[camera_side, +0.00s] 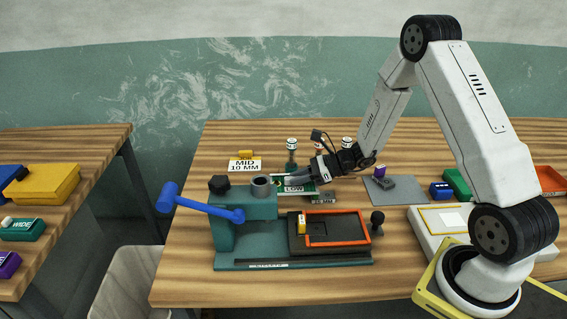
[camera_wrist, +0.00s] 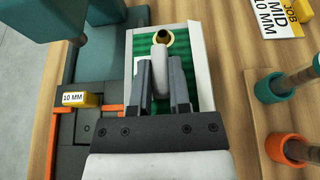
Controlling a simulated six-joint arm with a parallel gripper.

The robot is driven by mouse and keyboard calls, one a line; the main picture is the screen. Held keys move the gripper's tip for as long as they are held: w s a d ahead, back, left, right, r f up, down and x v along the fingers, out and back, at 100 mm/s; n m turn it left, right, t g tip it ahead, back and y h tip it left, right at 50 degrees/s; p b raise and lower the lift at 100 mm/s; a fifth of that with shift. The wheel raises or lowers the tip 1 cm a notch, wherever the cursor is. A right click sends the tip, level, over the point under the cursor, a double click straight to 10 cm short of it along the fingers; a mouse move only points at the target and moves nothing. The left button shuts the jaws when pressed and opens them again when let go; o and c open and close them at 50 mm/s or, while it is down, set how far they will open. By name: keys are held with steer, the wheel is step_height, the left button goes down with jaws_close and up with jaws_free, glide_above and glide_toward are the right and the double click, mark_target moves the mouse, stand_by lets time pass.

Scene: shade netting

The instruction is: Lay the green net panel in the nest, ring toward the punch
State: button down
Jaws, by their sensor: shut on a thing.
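The green net panel (camera_wrist: 195,62) has a pale border and a brass ring (camera_wrist: 164,40) at its far end in the wrist view. My gripper (camera_wrist: 161,72) is shut on it, with a pale rounded piece between the fingers. The nest (camera_side: 322,230) is a dark recess partly framed in orange, in front of my gripper. The teal punch press (camera_side: 243,220) with a blue lever stands to its left. The ring end points toward the punch-head side.
A yellow 10 MM block (camera_wrist: 80,98) sits at the nest. A black knob (camera_side: 377,220) stands right of it. A MID 10 MM card (camera_side: 244,166) and several capped posts (camera_side: 291,150) stand behind. A grey mat (camera_side: 393,189) lies to the right.

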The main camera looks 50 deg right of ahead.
steer(key=s, duration=0.4)
steer(key=s+a+r, duration=0.1)
steer(key=s, duration=0.4)
steer(key=s+r, duration=0.1)
steer(key=s, duration=0.4)
steer(key=shift+s+a+r, duration=0.3)
steer(key=shift+s, duration=0.3)
steer(key=shift+f, duration=0.2)
